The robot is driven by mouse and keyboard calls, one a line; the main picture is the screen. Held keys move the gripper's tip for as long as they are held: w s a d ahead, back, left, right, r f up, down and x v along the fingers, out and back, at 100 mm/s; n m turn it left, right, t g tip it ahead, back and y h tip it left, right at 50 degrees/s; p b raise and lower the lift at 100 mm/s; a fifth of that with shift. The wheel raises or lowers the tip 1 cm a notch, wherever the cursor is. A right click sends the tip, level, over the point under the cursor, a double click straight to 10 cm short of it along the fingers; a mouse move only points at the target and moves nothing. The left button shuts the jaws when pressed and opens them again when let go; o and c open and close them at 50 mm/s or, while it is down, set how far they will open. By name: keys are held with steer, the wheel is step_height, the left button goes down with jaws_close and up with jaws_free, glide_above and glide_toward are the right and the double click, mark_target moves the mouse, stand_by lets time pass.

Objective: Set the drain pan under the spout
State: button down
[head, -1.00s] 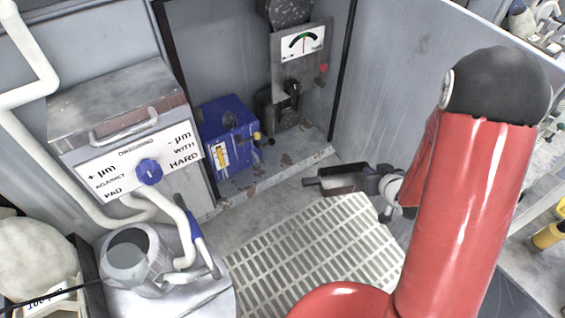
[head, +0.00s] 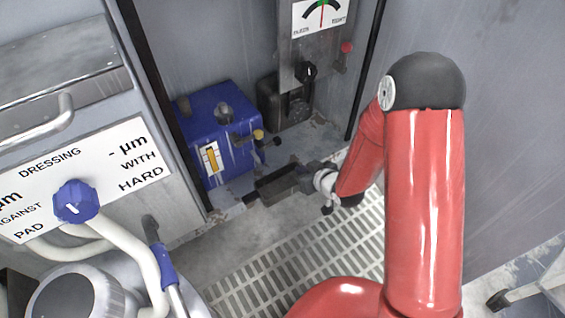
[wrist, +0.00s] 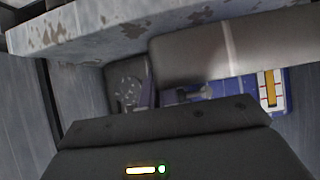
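The blue tank (head: 222,125) has a yellow level gauge and a small dark tap with a yellow end (head: 258,135) on its right side, perhaps the spout. My gripper (head: 270,188) is low in front of the tank, below the tap. A dark, shallow shape extends left from my wrist; I cannot tell pan from gripper there. In the wrist view, a dark grey rounded bar (wrist: 235,45) crosses in front of the tank, which shows at the right (wrist: 298,92). It may be the drain pan. The fingertips are not clear.
A rust-spotted ledge (wrist: 100,28) lies close in the wrist view. A floor grating (head: 290,262) spreads below my arm. The machine with a dressing panel (head: 100,172) and blue knob stands left. A gauge panel (head: 318,45) is behind, and grey walls close the right.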

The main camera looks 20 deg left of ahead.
steer(key=w+a, duration=0.2)
steer(key=w+a+f, duration=0.1)
steer(key=w+a, duration=0.1)
steer(key=a, duration=0.1)
steer(key=w+a+f+b, duration=0.1)
steer(key=w+a, duration=0.1)
steer(key=a, duration=0.1)
steer(key=shift+w+f, duration=0.25)
steer(key=shift+w, duration=0.15)
step_height(320, 180, down, 4)
steer(key=shift+f+b, duration=0.15)
steer(key=shift+b, duration=0.4)
steer(key=shift+w+a+f, duration=0.1)
steer(key=shift+f, duration=0.1)
steer(key=shift+r, duration=0.1)
steer(key=c, duration=1.7)
jaws_free()
